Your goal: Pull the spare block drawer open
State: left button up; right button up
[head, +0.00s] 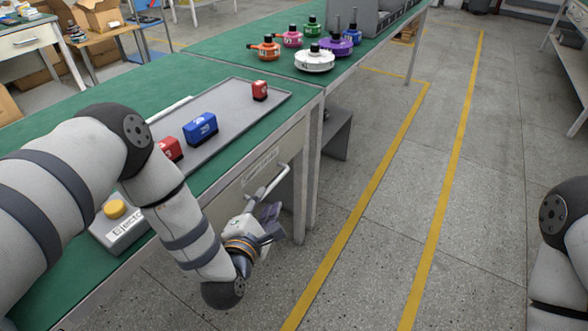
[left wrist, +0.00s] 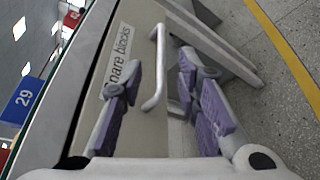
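The spare block drawer (head: 240,188) is in the front of the green-topped bench and looks shut, its front about flush. Its label, reading "Spare blocks" in part, shows in the left wrist view (left wrist: 119,60). A pale bar handle (head: 270,183) runs along the drawer front. It also shows in the left wrist view (left wrist: 157,88). My left gripper (head: 270,222) is open in front of the drawer, close to the handle. In the left wrist view its purple-padded fingers (left wrist: 160,78) stand apart on either side of the handle; contact is not visible. My right gripper is out of view.
On the bench are a grey tray (head: 232,124) with red and blue blocks (head: 200,128) and a box with a yellow button (head: 115,209). Coloured hub motors (head: 314,60) stand on the far bench. The floor right of the drawer is clear.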

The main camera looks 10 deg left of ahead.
aim_at(275, 184)
pick_arm(q)
jog(key=b+x, duration=0.1)
jog(key=x, duration=0.9)
jog(key=shift+w+f+b, duration=0.1)
jog(key=shift+f+b, duration=0.1)
jog(key=shift+b, duration=0.2)
jog(key=shift+r, duration=0.1)
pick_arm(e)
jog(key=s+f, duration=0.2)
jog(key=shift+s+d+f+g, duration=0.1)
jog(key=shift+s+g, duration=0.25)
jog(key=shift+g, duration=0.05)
pick_arm(q)
jog(key=shift+c, duration=0.6)
grip_shut()
